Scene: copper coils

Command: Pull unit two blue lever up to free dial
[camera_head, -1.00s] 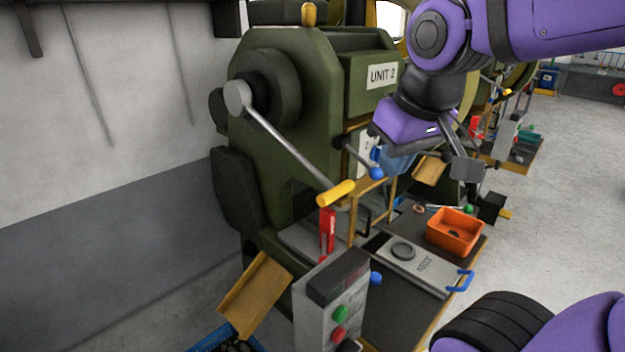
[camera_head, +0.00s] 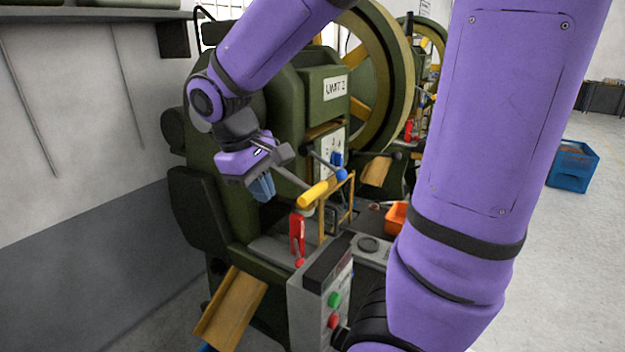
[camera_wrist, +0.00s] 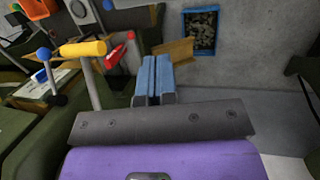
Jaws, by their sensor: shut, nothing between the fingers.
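Unit 2 is the green press (camera_head: 290,95) with the "UNIT 2" label. A white numbered dial plate (camera_head: 327,143) on its front carries a blue dial handle (camera_head: 337,159). A dark lever with a blue ball knob (camera_head: 341,174) sticks out in front of the plate. Blue parts by the plate also show at the left of the wrist view (camera_wrist: 43,54). My gripper (camera_head: 263,188) is shut and empty, its blue fingers (camera_wrist: 153,75) together. It hangs left of the blue knob, clear of it, by the arm of the yellow-handled lever.
The yellow handle (camera_head: 318,193) lies between my gripper and the blue knob. Below it are a red part (camera_head: 297,235) and a grey button box (camera_head: 325,285). A yellow frame (camera_head: 347,200) stands right of it. An orange bin (camera_head: 396,217) is partly hidden by my arm.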

